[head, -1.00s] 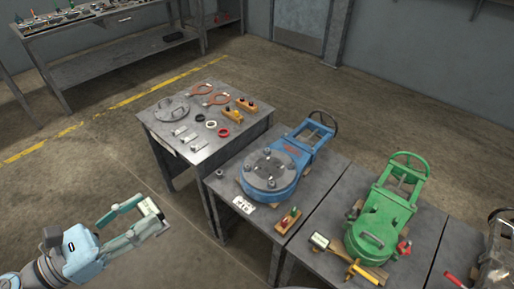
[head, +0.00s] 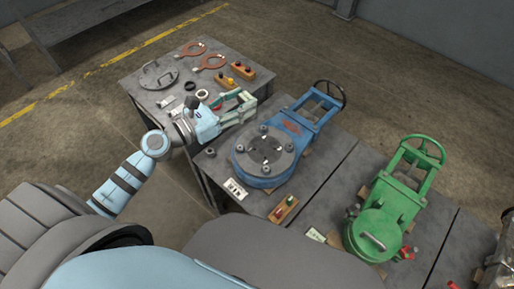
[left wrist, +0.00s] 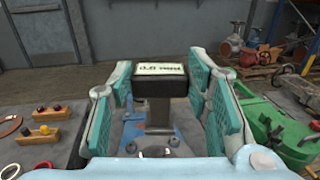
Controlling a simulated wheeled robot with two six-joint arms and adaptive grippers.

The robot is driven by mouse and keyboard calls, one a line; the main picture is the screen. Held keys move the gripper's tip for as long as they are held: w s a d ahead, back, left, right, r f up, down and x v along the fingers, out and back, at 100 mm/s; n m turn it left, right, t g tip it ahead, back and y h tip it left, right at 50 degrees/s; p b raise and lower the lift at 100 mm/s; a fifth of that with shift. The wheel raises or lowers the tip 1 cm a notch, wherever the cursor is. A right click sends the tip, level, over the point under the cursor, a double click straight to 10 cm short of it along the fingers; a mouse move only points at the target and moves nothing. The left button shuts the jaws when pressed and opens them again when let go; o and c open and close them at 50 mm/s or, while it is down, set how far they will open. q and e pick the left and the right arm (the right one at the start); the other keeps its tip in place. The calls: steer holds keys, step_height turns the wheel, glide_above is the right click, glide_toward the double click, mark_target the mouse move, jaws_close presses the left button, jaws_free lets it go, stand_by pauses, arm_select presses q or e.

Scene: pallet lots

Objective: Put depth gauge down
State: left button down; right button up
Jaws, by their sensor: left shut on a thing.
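My left gripper (head: 244,103) is over the gap between the grey table with the rings and the blue valve's table, at the left side of the blue valve (head: 285,150). In the left wrist view its two teal fingers (left wrist: 160,100) are shut on the depth gauge (left wrist: 155,88), a dark block with a pale label on top and a narrower stem below. The gauge is upright between the fingers. In the head view the gauge is hard to make out among the fingers. Whether its stem touches anything cannot be told. My right gripper is not in view.
The left table (head: 135,84) holds a round grey flange (head: 160,74), orange rings (head: 212,62), small rings and a wooden block with coloured knobs (head: 237,76). A white card (head: 235,190) and another block (head: 284,209) lie before the blue valve. A green valve (head: 385,215) stands right.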

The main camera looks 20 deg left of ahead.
arm_select(q)
steer(key=w+f+n+t+y, duration=0.1)
steer(key=w+f+n+y, duration=0.15)
steer(key=w, duration=0.25)
steer(key=b, duration=1.6)
glide_above(251, 153)
steer(key=shift+m, duration=0.35)
step_height(251, 153, down, 21)
steer(key=shift+s+f, duration=0.1)
steer(key=shift+f, duration=0.05)
steer(key=c, duration=0.8)
jaws_free()
steer(key=shift+c, duration=0.2)
